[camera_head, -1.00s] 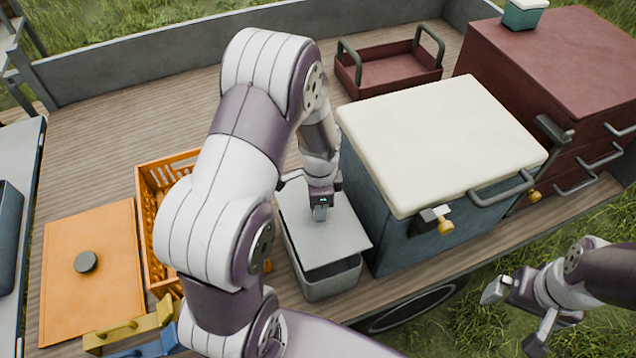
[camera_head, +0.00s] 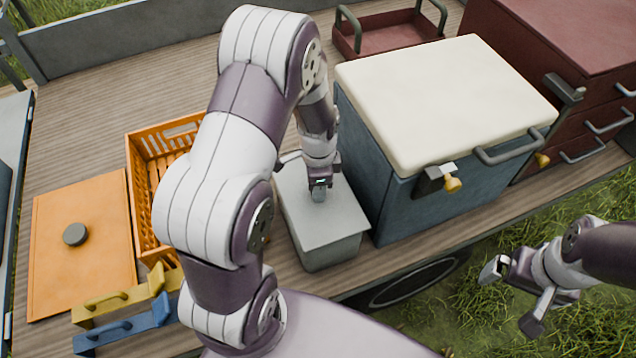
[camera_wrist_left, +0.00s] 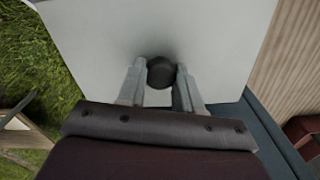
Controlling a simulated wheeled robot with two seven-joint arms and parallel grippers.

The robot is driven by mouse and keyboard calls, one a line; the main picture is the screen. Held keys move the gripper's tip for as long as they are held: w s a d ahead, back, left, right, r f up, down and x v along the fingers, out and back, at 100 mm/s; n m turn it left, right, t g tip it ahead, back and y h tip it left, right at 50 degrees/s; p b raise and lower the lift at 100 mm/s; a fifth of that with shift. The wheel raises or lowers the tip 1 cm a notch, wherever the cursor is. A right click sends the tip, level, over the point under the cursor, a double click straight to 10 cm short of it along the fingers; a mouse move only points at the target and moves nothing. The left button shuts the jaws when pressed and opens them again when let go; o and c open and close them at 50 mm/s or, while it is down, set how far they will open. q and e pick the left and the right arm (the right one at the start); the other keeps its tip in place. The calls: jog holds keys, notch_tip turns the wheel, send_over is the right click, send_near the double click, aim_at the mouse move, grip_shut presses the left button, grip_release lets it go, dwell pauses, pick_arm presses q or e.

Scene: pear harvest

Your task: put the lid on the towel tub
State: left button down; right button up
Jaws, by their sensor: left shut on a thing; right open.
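The towel tub (camera_head: 331,254) is a grey box standing on the wooden deck, left of the blue cooler. Its flat grey lid (camera_head: 329,222) lies over the top of the tub, and its edges appear to line up with the rim. My left gripper (camera_head: 318,194) is over the lid. In the left wrist view, its fingers (camera_wrist_left: 161,82) are shut on the lid's dark round knob (camera_wrist_left: 161,71), with the pale lid (camera_wrist_left: 215,35) spread below. The tub's inside is hidden. My right gripper (camera_head: 513,296) is open and empty, out over the grass at right.
The blue cooler (camera_head: 420,205) with a cream top stands close to the tub's right side. An orange crate (camera_head: 143,205) and an orange board with a dark knob (camera_head: 85,270) lie left. A red tray (camera_head: 385,42) is behind.

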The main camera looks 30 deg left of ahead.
pick_arm(q)
jog(key=shift+f+b, duration=0.35)
jog(key=shift+f, duration=0.25)
jog(key=c, duration=0.7)
grip_release()
jog(key=shift+r, duration=0.1)
notch_tip(320, 180, up, 13)
jog(key=shift+f+p, duration=0.2)
jog(key=shift+p, duration=0.35)
